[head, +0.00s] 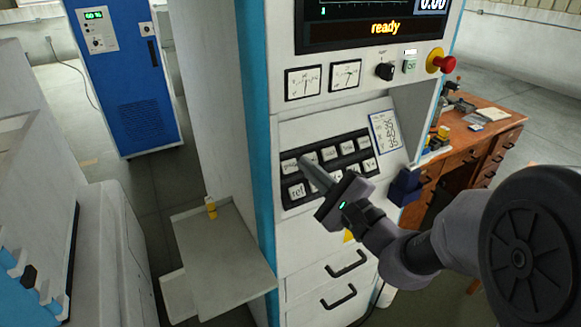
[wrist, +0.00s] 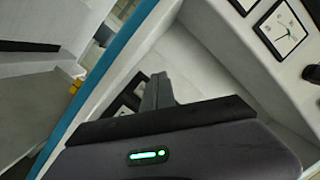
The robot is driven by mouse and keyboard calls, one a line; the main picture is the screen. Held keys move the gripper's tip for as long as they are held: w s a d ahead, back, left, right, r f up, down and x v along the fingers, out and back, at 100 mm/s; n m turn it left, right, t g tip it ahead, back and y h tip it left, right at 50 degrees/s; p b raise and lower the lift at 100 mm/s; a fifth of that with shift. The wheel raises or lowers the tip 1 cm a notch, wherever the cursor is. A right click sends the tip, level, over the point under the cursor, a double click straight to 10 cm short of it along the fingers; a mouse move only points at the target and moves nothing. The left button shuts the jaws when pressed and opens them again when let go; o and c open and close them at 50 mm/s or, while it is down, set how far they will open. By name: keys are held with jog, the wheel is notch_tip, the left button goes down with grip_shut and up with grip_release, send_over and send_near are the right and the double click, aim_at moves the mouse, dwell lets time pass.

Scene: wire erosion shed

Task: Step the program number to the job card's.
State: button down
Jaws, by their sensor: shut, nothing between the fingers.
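A control cabinet holds a slanted panel with two rows of white keys on a black keypad (head: 338,152). My gripper (head: 306,162) is shut and empty, its fingertips at the upper-left keys, hiding part of them. I cannot tell whether the tips touch a key. A key reading "ref" (head: 297,191) shows at the lower left. A white card (head: 386,136) with a blue edge, showing figures that look like 35, 40 and 35, is fixed right of the keypad. The screen (head: 375,22) above reads "ready". In the wrist view, the gripper fingers (wrist: 158,90) cover most of the keypad.
Two dial meters (head: 303,82), a black rotary switch (head: 385,71) and a red emergency stop button (head: 446,63) sit above the panel. A grey shelf (head: 235,250) with a small yellow bottle (head: 211,207) juts out at the left. A wooden desk (head: 470,150) stands at the right.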

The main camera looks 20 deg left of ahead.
aim_at(289, 166)
jog(key=shift+w+a+f+b, duration=0.6)
jog(key=shift+w+a+f, duration=0.5)
jog(key=shift+a+f, duration=0.2)
dwell(1.1)
jog(key=shift+w+a+f+b, duration=0.25)
jog(key=shift+a+b, duration=0.05)
jog(key=shift+w+a+f, duration=0.2)
jog(key=shift+a, duration=0.05)
dwell(0.7)
dwell(0.3)
jog(key=shift+s+d+r, duration=0.45)
jog(key=shift+d+r, duration=0.05)
jog(key=shift+d, duration=0.05)
jog(key=shift+b, duration=0.5)
jog(key=shift+w+a+f, duration=0.25)
jog(key=shift+a, duration=0.05)
